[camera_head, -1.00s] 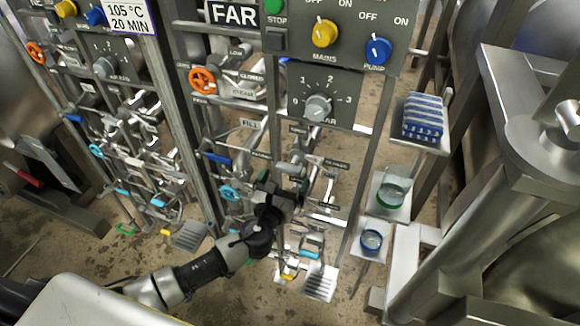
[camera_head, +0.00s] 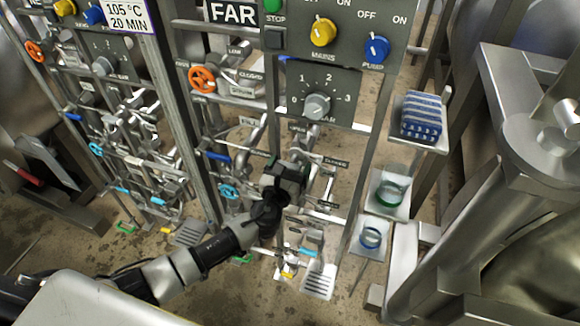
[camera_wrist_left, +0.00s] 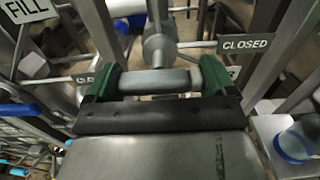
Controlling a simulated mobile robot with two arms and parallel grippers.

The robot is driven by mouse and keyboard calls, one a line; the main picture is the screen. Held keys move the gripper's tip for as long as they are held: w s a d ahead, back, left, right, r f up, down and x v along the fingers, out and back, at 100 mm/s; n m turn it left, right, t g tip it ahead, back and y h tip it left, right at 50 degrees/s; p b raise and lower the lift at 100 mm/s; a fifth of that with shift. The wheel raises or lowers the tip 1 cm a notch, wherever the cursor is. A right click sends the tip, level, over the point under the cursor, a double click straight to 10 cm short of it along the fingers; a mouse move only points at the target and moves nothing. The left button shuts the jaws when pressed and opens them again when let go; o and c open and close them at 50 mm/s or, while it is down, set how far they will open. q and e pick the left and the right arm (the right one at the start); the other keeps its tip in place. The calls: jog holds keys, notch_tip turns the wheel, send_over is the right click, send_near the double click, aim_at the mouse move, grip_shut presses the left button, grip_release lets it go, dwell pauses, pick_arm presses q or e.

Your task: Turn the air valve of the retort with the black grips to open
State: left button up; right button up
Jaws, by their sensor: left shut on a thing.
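My left gripper (camera_head: 288,174) reaches in from the lower left to the middle of the pipework on the FAR panel. In the left wrist view its two green-sided fingers lie at either end of a grey cross-bar valve handle (camera_wrist_left: 165,82), and it is shut on this handle. The handle lies about level across that picture, with a metal stem (camera_wrist_left: 159,42) behind it. A CLOSED label (camera_wrist_left: 246,44) stands to its right; it also shows in the head view (camera_head: 335,162). The gripper hides most of the handle in the head view. My right gripper is not in view.
Above are a grey selector knob (camera_head: 317,106) and the yellow (camera_head: 323,32) and blue (camera_head: 377,48) switches. An orange handwheel (camera_head: 202,79) and blue lever (camera_head: 217,156) are to the left. A shelf with a striped stack (camera_head: 422,116) is to the right. Pipes and posts crowd the gripper.

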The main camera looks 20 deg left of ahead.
pick_arm(q)
jog(key=n+b, duration=0.2)
jog(key=n, duration=0.2)
jog(key=shift+f, duration=0.15)
jog(key=n+b, duration=0.2)
jog(key=n, duration=0.2)
jog(key=shift+n, duration=0.4)
jog(key=n+b, duration=0.1)
jog(key=n, duration=0.3)
jog(key=shift+n+b, duration=0.65)
jog(key=shift+n, duration=1.85)
jog(key=o, duration=0.7)
jog(key=shift+o, duration=0.2)
jog(key=shift+s, duration=0.1)
jog(key=s+b, duration=0.1)
jog(key=s, duration=0.9)
jog(key=shift+s+a, duration=0.25)
jog(key=shift+s, duration=0.1)
